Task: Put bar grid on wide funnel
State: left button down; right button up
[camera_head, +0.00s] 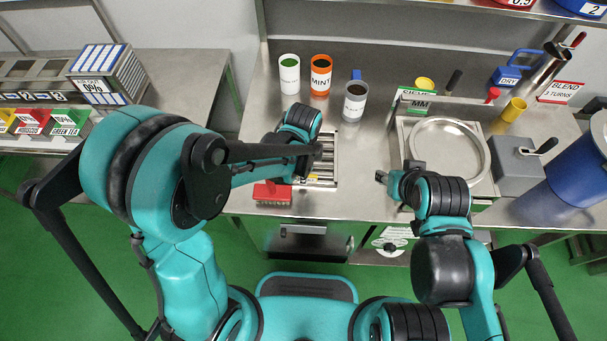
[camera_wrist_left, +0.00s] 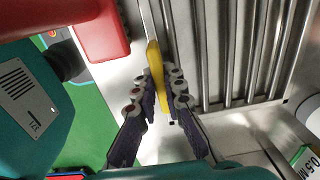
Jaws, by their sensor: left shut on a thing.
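The bar grid, a steel frame of parallel bars (camera_head: 324,172), lies on the counter left of centre in the head view. Its bars (camera_wrist_left: 235,45) fill the upper right of the left wrist view. My left gripper (camera_wrist_left: 165,82) is shut on a yellow handle (camera_wrist_left: 154,62) at the grid's edge; in the head view my arm partly hides this grip. A round, shallow steel dish (camera_head: 449,151), which looks like the wide funnel, sits at the right of the counter. My right gripper (camera_head: 381,177) is near the dish's left side, apart from it; its fingers are too small to read.
A red block-like object (camera_head: 272,193) lies beside the grid, near the front edge. A grey box with a lever (camera_head: 519,164) and a blue drum (camera_head: 580,174) stand right of the dish.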

pick_arm(q)
jog(key=shift+f, duration=0.2)
jog(key=c, duration=1.6)
grip_release()
jog(key=shift+r, duration=0.1)
jog(key=shift+r, duration=0.25)
notch_tip(320, 180, up, 12)
jog(key=p, duration=0.4)
